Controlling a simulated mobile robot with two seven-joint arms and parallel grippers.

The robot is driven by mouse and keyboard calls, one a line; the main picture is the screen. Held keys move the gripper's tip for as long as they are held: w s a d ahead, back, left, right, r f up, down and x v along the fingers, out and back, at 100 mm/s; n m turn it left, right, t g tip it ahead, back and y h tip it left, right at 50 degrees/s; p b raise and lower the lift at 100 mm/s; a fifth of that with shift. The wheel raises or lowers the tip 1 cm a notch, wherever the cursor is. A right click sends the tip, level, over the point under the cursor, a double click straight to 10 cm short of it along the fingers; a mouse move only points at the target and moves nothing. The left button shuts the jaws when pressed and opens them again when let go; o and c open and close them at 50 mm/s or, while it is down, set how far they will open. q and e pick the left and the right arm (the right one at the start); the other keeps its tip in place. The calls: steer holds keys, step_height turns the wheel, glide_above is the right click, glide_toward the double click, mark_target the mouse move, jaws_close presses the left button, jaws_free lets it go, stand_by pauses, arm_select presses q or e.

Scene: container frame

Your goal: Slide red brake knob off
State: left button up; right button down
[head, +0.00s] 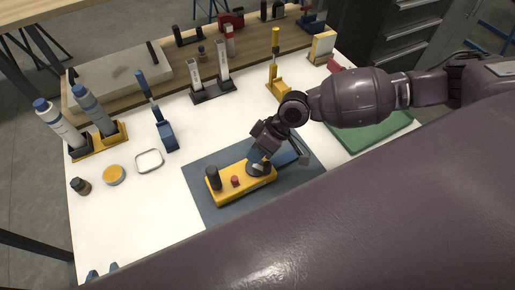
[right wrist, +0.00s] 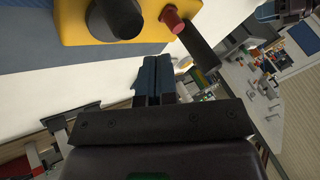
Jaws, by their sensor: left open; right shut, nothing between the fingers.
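The red knob (head: 235,181) sits on a yellow base (head: 226,195) between a black upright post (head: 213,178) and a dark round part (head: 256,169). In the right wrist view the red knob (right wrist: 172,18) is at the top, on the yellow base (right wrist: 72,22). My right gripper (head: 257,157) is over the right end of the base, partly hiding it. Its fingers (right wrist: 157,62) are shut and empty, apart from the knob in that view.
The base lies on a blue-grey mat (head: 207,215) on a white table. A green mat (head: 372,133) is to the right. A blue-handled tool (head: 165,130), a square ring (head: 149,160), an orange-topped tin (head: 113,174) and bottles (head: 62,127) stand left. My large arm link covers the lower right.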

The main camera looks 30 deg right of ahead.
mark_target(243, 174)
arm_select(q)
steer(key=shift+r, duration=0.1)
arm_select(e)
steer(key=x, duration=0.6)
steer(key=shift+a+f, duration=0.15)
steer(key=shift+f, duration=0.05)
arm_select(q)
steer(key=shift+s, duration=0.15)
